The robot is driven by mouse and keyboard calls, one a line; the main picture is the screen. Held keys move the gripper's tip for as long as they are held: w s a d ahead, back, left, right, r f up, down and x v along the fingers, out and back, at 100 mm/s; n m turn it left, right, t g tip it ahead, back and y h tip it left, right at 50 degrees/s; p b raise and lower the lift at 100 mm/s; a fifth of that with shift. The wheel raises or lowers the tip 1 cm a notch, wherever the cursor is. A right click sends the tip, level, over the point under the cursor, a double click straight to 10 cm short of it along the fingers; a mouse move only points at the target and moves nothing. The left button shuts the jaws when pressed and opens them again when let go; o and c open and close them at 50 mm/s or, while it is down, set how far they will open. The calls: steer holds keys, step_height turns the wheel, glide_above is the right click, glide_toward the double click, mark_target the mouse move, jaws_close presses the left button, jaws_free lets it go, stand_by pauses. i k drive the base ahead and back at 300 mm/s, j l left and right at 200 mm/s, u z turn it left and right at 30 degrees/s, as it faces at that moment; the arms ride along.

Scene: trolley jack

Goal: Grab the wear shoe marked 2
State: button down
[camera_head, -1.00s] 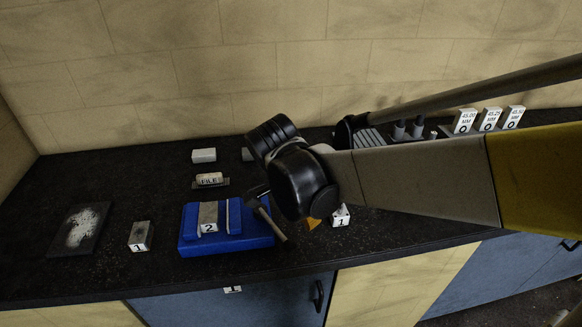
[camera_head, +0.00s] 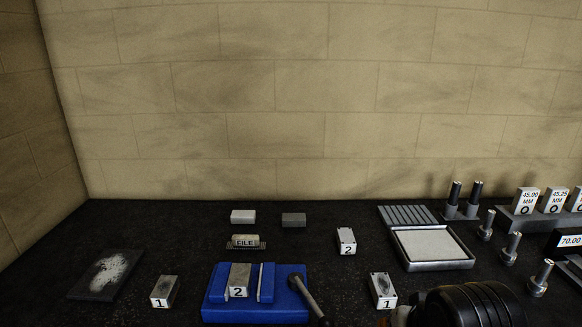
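Two small metal blocks carry a 2. One block marked 2 (camera_head: 346,241) stands alone on the dark bench, right of centre. The other block marked 2 (camera_head: 239,280) sits in the blue fixture (camera_head: 216,306) between its raised blue jaws. I cannot tell from the picture which of them is called the wear shoe. A black rounded part of my arm covers the bottom right. My gripper itself does not show.
Blocks marked 1 stand left (camera_head: 165,291) and right (camera_head: 382,290) of the fixture. The fixture's lever (camera_head: 308,296) leans right. A FILE block (camera_head: 245,241) lies behind. A white-surfaced tray (camera_head: 472,265), grey pins and size-marked blocks (camera_head: 526,202) fill the right. A dusted plate (camera_head: 105,274) lies left.

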mark_target(239, 286)
steer(key=i+u, duration=0.1)
steer(key=u, duration=0.35)
steer(key=i+l+u, duration=0.1)
steer(key=u, duration=0.3)
steer(key=i+l+u, duration=0.1)
steer(key=u, duration=0.35)
steer(key=i+l+u, duration=0.1)
steer(key=u, duration=0.35)
